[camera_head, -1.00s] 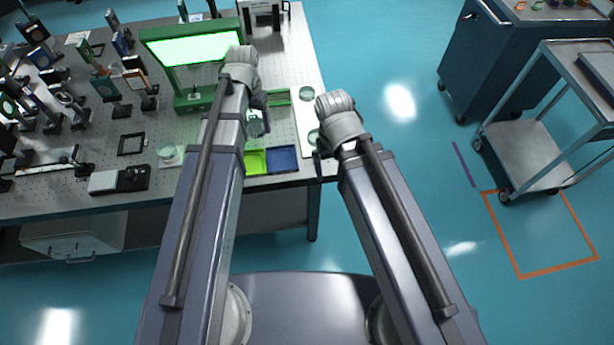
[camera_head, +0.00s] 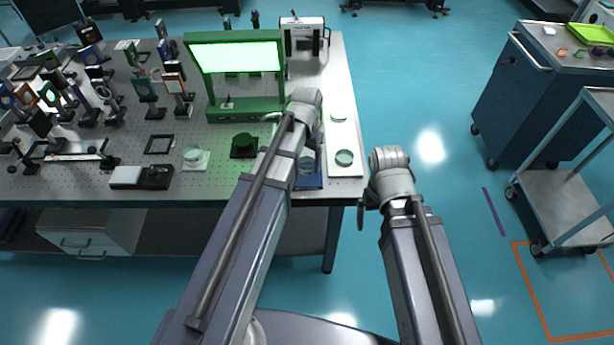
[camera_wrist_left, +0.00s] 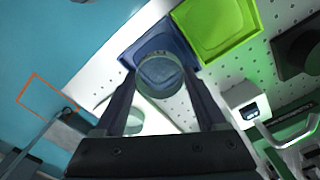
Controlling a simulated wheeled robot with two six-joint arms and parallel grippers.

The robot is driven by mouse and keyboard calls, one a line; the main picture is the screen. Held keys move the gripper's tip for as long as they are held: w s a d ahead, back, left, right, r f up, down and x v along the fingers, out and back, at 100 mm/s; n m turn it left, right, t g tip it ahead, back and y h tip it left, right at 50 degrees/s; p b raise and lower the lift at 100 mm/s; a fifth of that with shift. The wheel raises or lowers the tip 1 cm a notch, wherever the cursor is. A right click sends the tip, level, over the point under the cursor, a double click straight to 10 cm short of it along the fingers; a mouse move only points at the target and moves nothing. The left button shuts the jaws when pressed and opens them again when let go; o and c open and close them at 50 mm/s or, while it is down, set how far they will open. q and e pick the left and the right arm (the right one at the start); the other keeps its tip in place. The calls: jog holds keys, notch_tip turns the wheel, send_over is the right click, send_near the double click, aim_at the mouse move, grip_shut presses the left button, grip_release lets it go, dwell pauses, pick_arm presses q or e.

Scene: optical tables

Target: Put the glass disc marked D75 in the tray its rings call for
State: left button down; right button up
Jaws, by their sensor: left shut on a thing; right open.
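My left gripper (camera_wrist_left: 162,88) is shut on a clear glass disc (camera_wrist_left: 160,72), which sits between its fingertips in the left wrist view. The disc lines up with the blue tray (camera_wrist_left: 128,55); I cannot tell its height above the tray floor. The disc's mark and rings are not readable. The yellow-green tray (camera_wrist_left: 215,30) is beside the blue one and looks empty. In the head view, the blue tray (camera_head: 312,182) shows at the table's front edge, and my left arm hides the yellow-green tray. My right gripper (camera_head: 364,212) is open, off the table's right front corner.
A white strip (camera_head: 345,138) at the table's right carries glass discs, one near the front (camera_head: 344,158). A green lit frame (camera_head: 246,108) stands behind my left arm. A black-green round mount (camera_head: 243,147) and many optics mounts fill the left.

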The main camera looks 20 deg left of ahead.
aim_at(307, 164)
pick_arm(q)
jog(key=shift+f, duration=0.1)
notch_tip(307, 164, down, 4)
jog(key=b, duration=0.3)
jog(key=shift+b, duration=0.35)
jog(key=shift+c, duration=1.1)
grip_release()
notch_tip(307, 164, up, 12)
jog(key=p, duration=1.2)
jog(key=shift+r, duration=0.2)
